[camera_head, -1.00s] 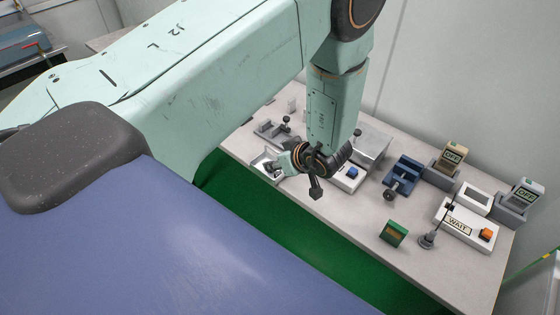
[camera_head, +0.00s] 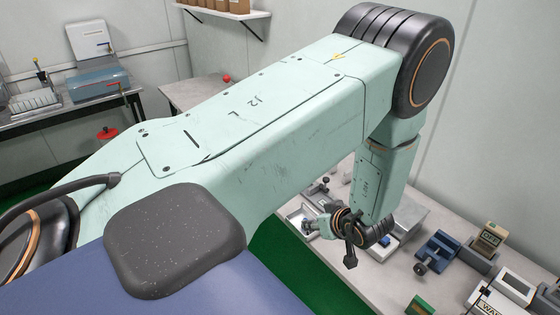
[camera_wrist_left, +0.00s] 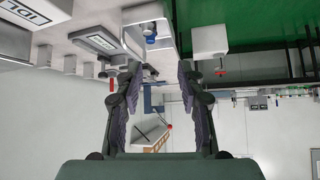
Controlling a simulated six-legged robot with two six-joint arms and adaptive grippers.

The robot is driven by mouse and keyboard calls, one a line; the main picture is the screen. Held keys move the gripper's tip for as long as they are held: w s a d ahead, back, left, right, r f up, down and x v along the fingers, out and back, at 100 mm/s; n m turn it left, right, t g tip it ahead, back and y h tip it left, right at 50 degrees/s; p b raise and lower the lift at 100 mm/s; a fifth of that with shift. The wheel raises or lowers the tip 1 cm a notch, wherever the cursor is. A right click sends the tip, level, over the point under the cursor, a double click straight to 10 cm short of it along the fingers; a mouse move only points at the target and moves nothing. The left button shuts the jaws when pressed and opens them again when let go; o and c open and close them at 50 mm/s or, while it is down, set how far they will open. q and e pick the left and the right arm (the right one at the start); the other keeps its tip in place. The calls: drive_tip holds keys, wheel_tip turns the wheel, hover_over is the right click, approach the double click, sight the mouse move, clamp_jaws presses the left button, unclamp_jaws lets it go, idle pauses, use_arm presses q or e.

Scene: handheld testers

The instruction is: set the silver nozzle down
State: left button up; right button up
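My left gripper (camera_head: 314,229) is low over the bench, beside a small white tray (camera_head: 293,222). In the left wrist view my left gripper (camera_wrist_left: 157,70) has its two dark fingers spread apart with a gap between them and nothing held. I cannot make out the silver nozzle in either view; the tray's contents are partly hidden by the gripper and too small to tell. My right gripper is not in view.
On the bench, a box with a blue button (camera_wrist_left: 151,38) stands close to the gripper. A green block (camera_head: 420,305) is near the front edge.

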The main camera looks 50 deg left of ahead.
use_arm(q)
drive_tip(key=s+d+f+m+g+h, duration=0.1)
drive_tip(key=s+d+f+m+h, duration=0.1)
drive_tip(key=s, duration=0.7)
drive_tip(key=s+d+f+m+h, duration=0.3)
drive_tip(key=s+d+m, duration=0.2)
drive_tip(key=s, duration=0.5)
drive_tip(key=s+d+f+m+g+h, duration=0.1)
drive_tip(key=s+d+f+m+h, duration=0.2)
drive_tip(key=s+m, duration=0.3)
drive_tip(key=s+d, duration=0.1)
drive_tip(key=s, duration=0.2)
drive_tip(key=shift+s+d+m+g+h, duration=0.2)
drive_tip(key=shift+s+m+g+h, duration=0.1)
drive_tip(key=shift+m, duration=0.1)
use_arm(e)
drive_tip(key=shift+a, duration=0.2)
use_arm(q)
drive_tip(key=shift+w+a+f, duration=0.1)
drive_tip(key=shift+w+a, duration=0.05)
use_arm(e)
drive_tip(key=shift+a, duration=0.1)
